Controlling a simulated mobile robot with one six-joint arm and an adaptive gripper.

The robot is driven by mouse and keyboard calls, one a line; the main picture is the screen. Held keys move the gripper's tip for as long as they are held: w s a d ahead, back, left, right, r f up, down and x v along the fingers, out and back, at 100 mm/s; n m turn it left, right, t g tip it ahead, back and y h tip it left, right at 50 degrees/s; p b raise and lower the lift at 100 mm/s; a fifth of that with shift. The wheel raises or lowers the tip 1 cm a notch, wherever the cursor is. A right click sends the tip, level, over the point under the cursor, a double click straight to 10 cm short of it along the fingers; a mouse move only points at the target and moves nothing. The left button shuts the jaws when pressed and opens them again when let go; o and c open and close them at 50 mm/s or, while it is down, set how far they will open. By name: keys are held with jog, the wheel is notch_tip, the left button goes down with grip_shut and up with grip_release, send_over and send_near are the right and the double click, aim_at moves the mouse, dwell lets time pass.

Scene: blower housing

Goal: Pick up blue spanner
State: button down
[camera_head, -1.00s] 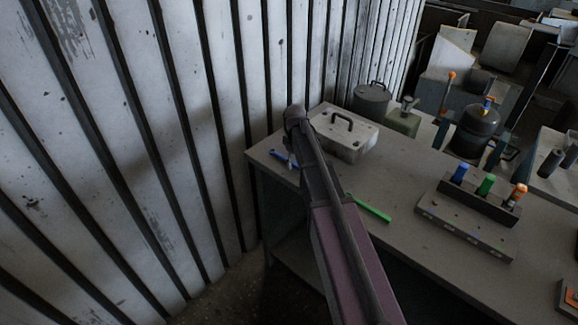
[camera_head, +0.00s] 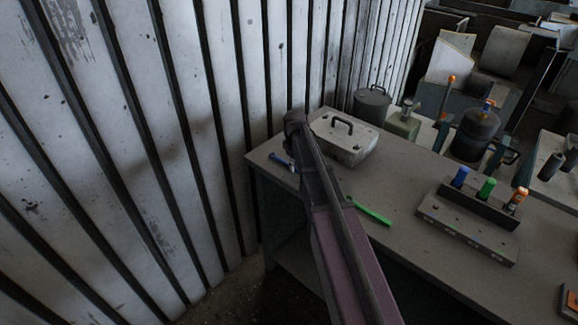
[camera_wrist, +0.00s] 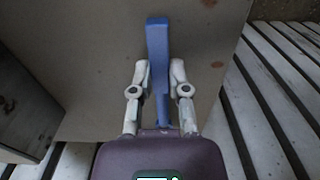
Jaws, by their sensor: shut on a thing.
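The blue spanner (camera_wrist: 157,42) lies between the two pale fingers of my gripper (camera_wrist: 159,75) in the wrist view. The fingers are shut on its shaft, with one end sticking out past the fingertips over the grey bench top. Whether it touches the bench or is lifted clear, I cannot tell. In the head view a part of the blue spanner (camera_head: 277,158) shows left of my arm, near the bench's left corner.
A green spanner (camera_head: 370,212) lies right of my arm on the bench (camera_head: 400,180). A pale toolbox (camera_head: 345,146) stands behind. A rack (camera_head: 468,226) with blue, green and orange tools is to the right. A ribbed metal wall (camera_head: 150,150) runs close along the left.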

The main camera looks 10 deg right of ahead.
jog(key=shift+r, duration=0.1)
dwell(0.3)
notch_tip(320, 180, up, 3)
jog(key=p, duration=0.3)
jog(key=shift+r, duration=0.15)
jog(key=s+r+p, duration=0.1)
jog(key=s+p, duration=0.1)
jog(key=s, duration=1.4)
jog(key=shift+a+r, duration=0.25)
jog(key=shift+a, duration=0.15)
